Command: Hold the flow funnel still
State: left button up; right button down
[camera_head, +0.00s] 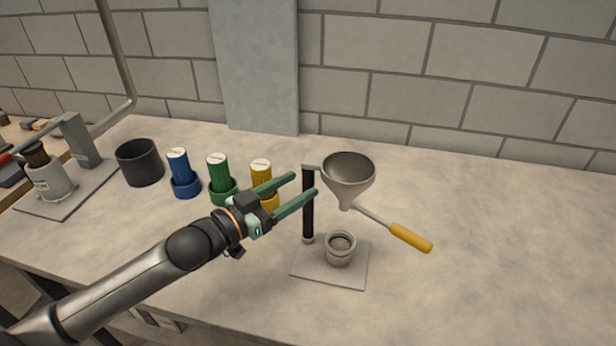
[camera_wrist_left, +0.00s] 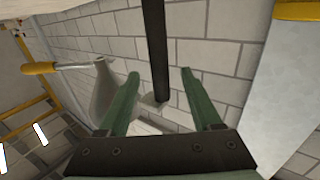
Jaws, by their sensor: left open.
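The grey metal flow funnel (camera_head: 348,178) hangs on a stand with a black upright post (camera_head: 308,205) on a flat base plate (camera_head: 318,266). A handle with a yellow grip (camera_head: 411,238) sticks out to the right of the funnel. A small cup (camera_head: 340,249) stands on the plate below the spout. My left gripper (camera_head: 305,184) is open, its green fingers pointing at the post from the left. In the left wrist view the post (camera_wrist_left: 156,50) shows between the open fingertips (camera_wrist_left: 158,75), with the funnel (camera_wrist_left: 104,92) to its left. My right gripper is not in view.
Blue (camera_head: 180,172), green (camera_head: 220,178) and yellow (camera_head: 261,172) capped tubes stand in holders behind my left gripper. A black cup (camera_head: 139,162) and a device with a jar (camera_head: 47,180) are at the left. The right side of the bench (camera_head: 520,250) is clear.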

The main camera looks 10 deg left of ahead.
aim_at(303, 183)
pick_arm(q)
jog(key=shift+x, duration=1.9)
grip_shut()
